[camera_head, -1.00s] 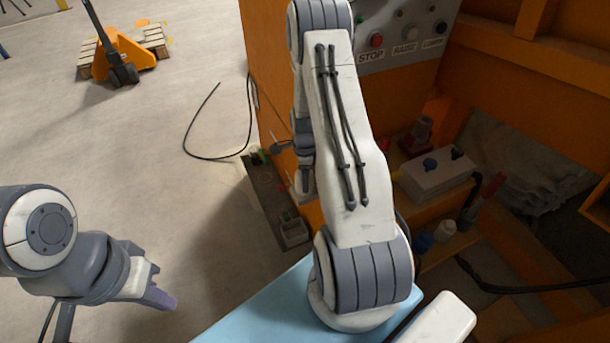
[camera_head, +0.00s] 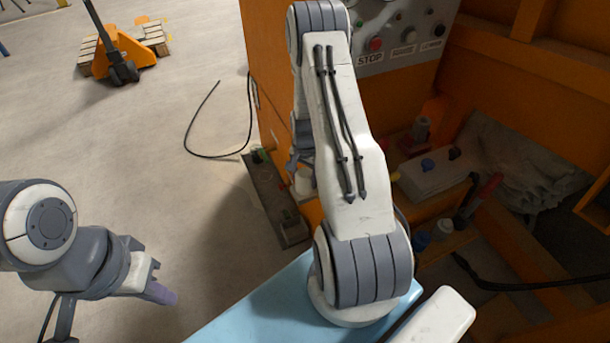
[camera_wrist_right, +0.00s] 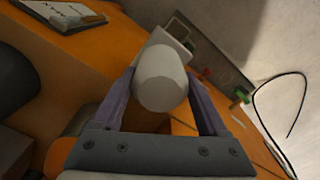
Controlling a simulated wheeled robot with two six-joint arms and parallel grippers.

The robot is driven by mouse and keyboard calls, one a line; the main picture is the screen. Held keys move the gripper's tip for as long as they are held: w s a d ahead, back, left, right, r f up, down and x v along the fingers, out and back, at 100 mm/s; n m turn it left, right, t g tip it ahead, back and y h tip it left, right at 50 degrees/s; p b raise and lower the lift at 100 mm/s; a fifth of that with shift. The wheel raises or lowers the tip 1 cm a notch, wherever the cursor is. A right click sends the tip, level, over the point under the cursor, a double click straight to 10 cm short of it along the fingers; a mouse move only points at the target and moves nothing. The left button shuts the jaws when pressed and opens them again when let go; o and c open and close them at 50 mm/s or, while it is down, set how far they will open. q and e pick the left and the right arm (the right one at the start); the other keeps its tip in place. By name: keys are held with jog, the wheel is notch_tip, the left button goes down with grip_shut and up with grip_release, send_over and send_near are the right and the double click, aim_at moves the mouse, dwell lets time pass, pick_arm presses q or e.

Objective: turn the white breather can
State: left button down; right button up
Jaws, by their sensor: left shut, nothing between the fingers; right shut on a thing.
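The white breather can (camera_wrist_right: 160,80) is a pale, rounded cylinder between the two purple-grey fingers of my right gripper (camera_wrist_right: 161,92) in the right wrist view. The fingers are shut on its sides. In the head view the right gripper (camera_head: 297,165) is partly hidden behind my right arm, and the can (camera_head: 304,182) shows as a small white piece beside the orange cabinet. My left gripper (camera_head: 160,293) is shut and empty, low over the floor at the left.
The orange cabinet (camera_head: 275,95) carries a panel with STOP and other buttons (camera_head: 400,40). A grey strip with small fittings (camera_head: 275,200) runs at its foot. A white box with a blue knob (camera_head: 435,178) stands inside. A black cable (camera_head: 188,140) lies on the open floor.

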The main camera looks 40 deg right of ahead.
jog(key=shift+n, duration=1.6)
jog(key=o, duration=1.3)
jog(key=shift+c, duration=0.2)
